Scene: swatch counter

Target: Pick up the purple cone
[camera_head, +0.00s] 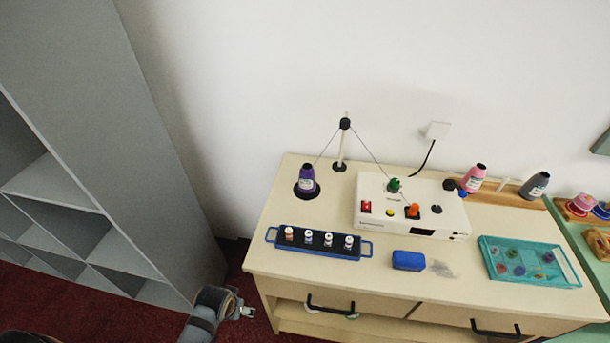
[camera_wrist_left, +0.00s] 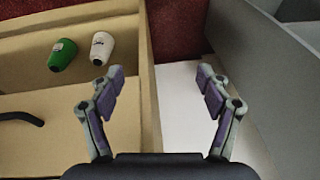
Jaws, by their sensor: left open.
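The purple cone (camera_head: 307,180) stands upright on a dark round base at the back left of the counter (camera_head: 390,275), with a white label on its front. A thread runs up from near it to the top of a thin post (camera_head: 341,150). My left gripper (camera_head: 243,312) is low, in front of and below the counter's left front corner, well away from the cone. In the left wrist view my left gripper (camera_wrist_left: 160,80) is open with nothing between its fingers. The purple cone does not show in that view. My right gripper is in neither view.
A white machine (camera_head: 410,206) stands right of the cone. A blue-handled tray (camera_head: 320,252) of small spools lies in front of it. A blue block (camera_head: 408,260) and teal tray (camera_head: 527,262) are further right. A grey shelf (camera_head: 130,150) stands left. A green cone (camera_wrist_left: 62,55) and white cone (camera_wrist_left: 102,48) lie below.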

